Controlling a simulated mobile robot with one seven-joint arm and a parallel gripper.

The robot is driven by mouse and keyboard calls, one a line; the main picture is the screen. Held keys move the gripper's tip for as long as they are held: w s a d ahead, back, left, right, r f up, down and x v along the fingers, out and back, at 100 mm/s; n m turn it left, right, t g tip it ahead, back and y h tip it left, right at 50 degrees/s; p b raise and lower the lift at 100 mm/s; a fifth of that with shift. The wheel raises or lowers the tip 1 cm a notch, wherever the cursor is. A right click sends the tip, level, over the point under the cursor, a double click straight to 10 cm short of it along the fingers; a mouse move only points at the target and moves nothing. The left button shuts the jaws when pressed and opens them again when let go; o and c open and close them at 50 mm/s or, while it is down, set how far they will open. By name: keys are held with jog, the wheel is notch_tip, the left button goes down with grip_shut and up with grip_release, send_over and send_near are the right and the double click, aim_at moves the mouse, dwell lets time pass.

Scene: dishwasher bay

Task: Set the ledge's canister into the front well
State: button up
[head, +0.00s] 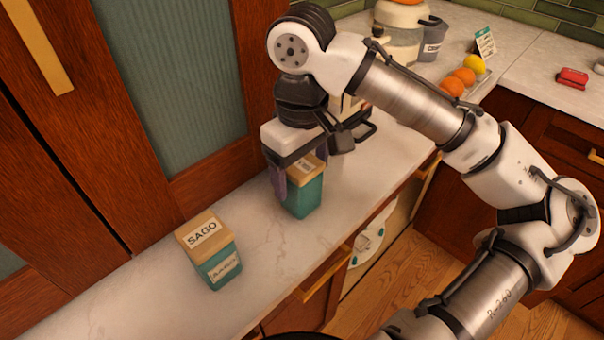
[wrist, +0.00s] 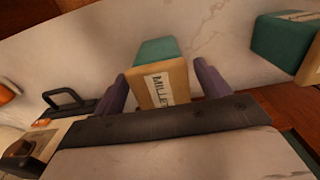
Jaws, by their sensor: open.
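A teal canister with a wooden lid (head: 302,198) stands upright on the pale marble counter (head: 262,240); its label reads MILLET in the wrist view (wrist: 165,88). My gripper (head: 297,178) is above it, pointing down, with the jaws open. In the wrist view my gripper's purple fingers (wrist: 163,84) are on either side of the lid, with a gap visible at the right finger; contact at the left is unclear. A second teal canister labelled SAGO (head: 210,250) stands nearer on the counter, also at the wrist view's right edge (wrist: 284,40). I cannot identify a front well.
Wooden cabinet doors with ribbed glass (head: 182,85) rise along the counter's left. A dark-handled appliance (head: 352,135) stands just behind my gripper. Fruit (head: 462,76) and a grey pot (head: 428,42) are farther back. Below the counter edge, an open space (head: 368,240) shows white dishware.

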notch_tip(320, 180, up, 10)
jog(key=shift+r, duration=0.2)
jog(key=shift+s+f, duration=0.1)
jog(key=shift+s, duration=0.05)
